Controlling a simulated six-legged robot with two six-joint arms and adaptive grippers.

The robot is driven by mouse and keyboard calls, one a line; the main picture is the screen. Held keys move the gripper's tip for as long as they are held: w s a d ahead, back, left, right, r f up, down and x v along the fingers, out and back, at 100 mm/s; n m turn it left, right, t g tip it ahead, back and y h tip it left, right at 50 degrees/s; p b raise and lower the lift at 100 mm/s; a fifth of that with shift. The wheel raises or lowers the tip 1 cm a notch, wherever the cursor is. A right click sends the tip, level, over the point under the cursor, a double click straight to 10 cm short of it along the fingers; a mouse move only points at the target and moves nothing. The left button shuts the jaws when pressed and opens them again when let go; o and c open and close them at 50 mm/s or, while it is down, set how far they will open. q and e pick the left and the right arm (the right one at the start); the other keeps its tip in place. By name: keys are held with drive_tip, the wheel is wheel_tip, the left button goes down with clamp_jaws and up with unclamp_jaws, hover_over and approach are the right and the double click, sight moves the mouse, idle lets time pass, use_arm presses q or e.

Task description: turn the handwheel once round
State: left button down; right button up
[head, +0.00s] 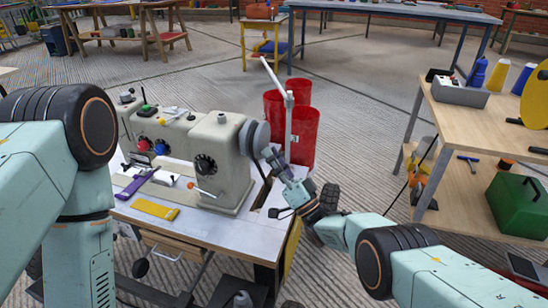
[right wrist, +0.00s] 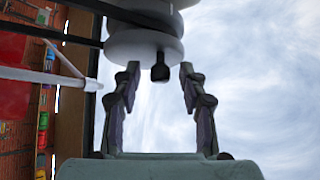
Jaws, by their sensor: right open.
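The handwheel (head: 254,136) is a grey disc on the right end of the beige sewing machine (head: 222,150). My right gripper (head: 273,162) is just right of and below it in the head view. In the right wrist view the pale handwheel (right wrist: 140,46) fills the top middle, with a short dark knob (right wrist: 160,72) sticking out from it. The open right gripper's two fingers stand on either side of the knob, with gaps visible on both sides. My left arm shows at the left of the head view, but its gripper is not in view.
The machine stands on a grey-topped table (head: 185,228) with a yellow piece (head: 155,209) and a purple piece (head: 135,183). Red bins (head: 303,122) and a white pole (head: 289,105) stand close behind the right gripper. A wooden bench (head: 462,122) stands right.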

drive_tip(key=shift+f, duration=0.1)
drive_tip(key=v, duration=1.2)
